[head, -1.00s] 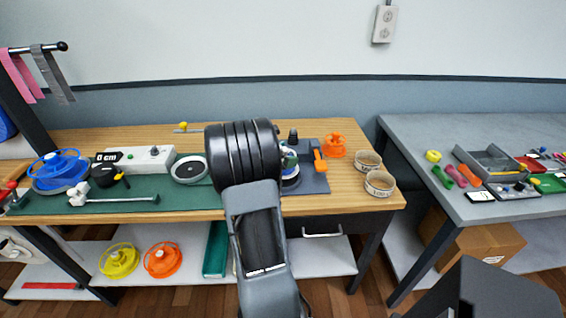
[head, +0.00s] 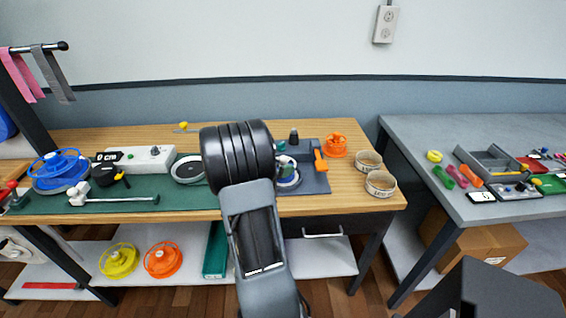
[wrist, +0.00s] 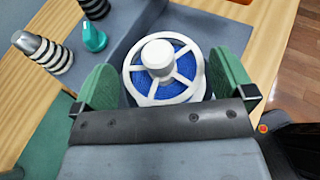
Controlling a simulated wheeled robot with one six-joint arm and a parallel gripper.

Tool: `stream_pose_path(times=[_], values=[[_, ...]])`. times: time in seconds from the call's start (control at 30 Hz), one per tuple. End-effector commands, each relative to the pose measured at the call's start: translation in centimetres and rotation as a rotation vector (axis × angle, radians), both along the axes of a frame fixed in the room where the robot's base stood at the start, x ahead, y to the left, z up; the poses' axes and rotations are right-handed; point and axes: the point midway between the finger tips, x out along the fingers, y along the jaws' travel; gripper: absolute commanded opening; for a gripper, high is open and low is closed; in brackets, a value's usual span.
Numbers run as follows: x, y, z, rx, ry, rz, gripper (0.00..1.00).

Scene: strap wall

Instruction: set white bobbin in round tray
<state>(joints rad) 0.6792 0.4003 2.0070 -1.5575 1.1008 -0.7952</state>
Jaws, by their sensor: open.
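The white bobbin (wrist: 163,68) is a spoked white wheel with a round hub and blue between its spokes. It sits on a grey fixture, and in the head view it shows partly behind my arm (head: 288,178). My gripper (wrist: 163,62) is open, with one green finger on each side of the bobbin; I cannot tell whether they touch it. In the head view my arm hides the gripper. A shallow round dish with a white rim, which looks like the round tray (head: 188,169), lies on the green mat left of my arm.
The grey fixture (head: 314,181) carries an orange clamp (head: 320,160). Beside the bobbin stand a teal knob (wrist: 94,38) and striped posts. An orange reel (head: 336,145) and two cream rings (head: 380,184) are to the right. A blue reel (head: 60,170) is far left.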

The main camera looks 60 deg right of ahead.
Motion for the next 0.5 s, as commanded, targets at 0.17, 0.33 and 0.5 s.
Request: stream_pose_path(times=[0.17,0.33,0.5], values=[[1.3,3.2,1.3,-0.002,-0.002,0.004,1.0],[2.3,5.8,2.3,-0.002,-0.002,0.003,1.0],[2.9,7.5,3.0,-0.002,-0.002,0.001,1.0]])
